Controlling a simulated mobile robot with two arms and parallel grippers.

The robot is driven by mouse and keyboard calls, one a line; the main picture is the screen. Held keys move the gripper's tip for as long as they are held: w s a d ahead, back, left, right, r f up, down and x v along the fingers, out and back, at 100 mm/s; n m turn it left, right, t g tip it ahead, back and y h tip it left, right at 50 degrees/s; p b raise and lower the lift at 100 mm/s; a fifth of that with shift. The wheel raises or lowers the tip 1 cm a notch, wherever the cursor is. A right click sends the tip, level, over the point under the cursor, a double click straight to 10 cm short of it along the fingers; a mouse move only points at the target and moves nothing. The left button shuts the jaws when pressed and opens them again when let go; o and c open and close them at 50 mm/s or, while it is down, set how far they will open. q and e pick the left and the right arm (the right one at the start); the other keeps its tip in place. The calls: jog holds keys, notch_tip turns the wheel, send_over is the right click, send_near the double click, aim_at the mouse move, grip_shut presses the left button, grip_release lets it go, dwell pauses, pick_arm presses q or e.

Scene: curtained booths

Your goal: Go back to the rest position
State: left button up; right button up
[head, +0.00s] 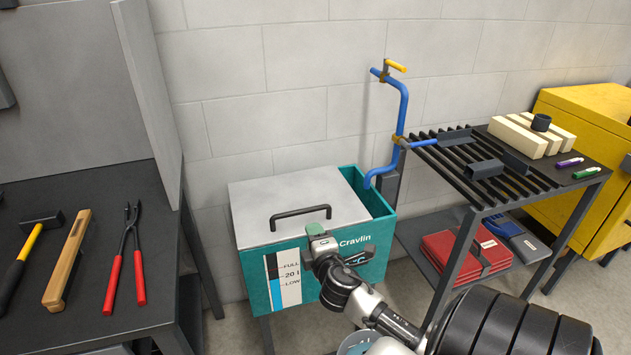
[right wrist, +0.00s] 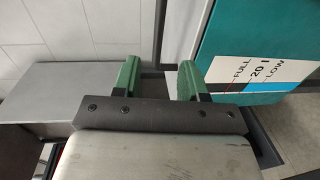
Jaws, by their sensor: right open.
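My right gripper (head: 318,228) is in front of the teal tank (head: 372,262) in the head view, near the top of its front wall. In the right wrist view its two green fingers (right wrist: 160,78) stand apart with nothing between them. The tank wall with its level label (right wrist: 262,72) lies to the right there. The tank has a grey lid (head: 250,205) with a black handle (head: 300,212), lying over most of its top. A gap at the tank's right side is open. My left gripper does not show.
A dark bench (head: 85,310) at left holds a hammer (head: 30,245), a wooden-handled tool (head: 67,260) and red-handled tongs (head: 126,255). A blue pipe (head: 402,115) rises behind the tank. A slatted rack (head: 480,185) and yellow cabinet (head: 590,115) stand right.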

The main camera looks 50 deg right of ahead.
jog(key=shift+s+a, duration=0.15)
jog(key=shift+s, duration=0.25)
jog(key=s+a+f+m+g+y+p, duration=0.15)
jog(key=s+f, duration=0.25)
jog(key=f, duration=0.5)
jog(key=s+a+f+m+g+y+p, duration=0.1)
jog(key=s+a+f+g+y+p, duration=0.2)
jog(key=f, duration=0.6)
jog(key=s+a+f+m+g, duration=0.25)
jog(key=s+f, duration=0.25)
jog(key=f, duration=0.4)
jog(key=s+a+f+m+g+y+p, duration=0.1)
jog(key=s+a+f, duration=0.3)
jog(key=s, duration=0.4)
jog(key=s+a+f+m+g+y+p, duration=0.1)
jog(key=s+a+f+m+g, duration=0.1)
jog(key=s, duration=0.7)
jog(key=s+a+f+m+g+y+p, duration=0.1)
jog(key=s+a+f+g, duration=0.2)
jog(key=s+a+f, duration=0.3)
jog(key=s+a, duration=0.1)
jog(key=s, duration=0.2)
jog(key=shift+a+m+g+p, duration=0.3)
jog(key=shift+a+m+p, duration=0.05)
jog(key=shift+m+p, duration=0.05)
jog(key=shift+f+y, duration=0.1)
jog(key=shift+y, duration=0.15)
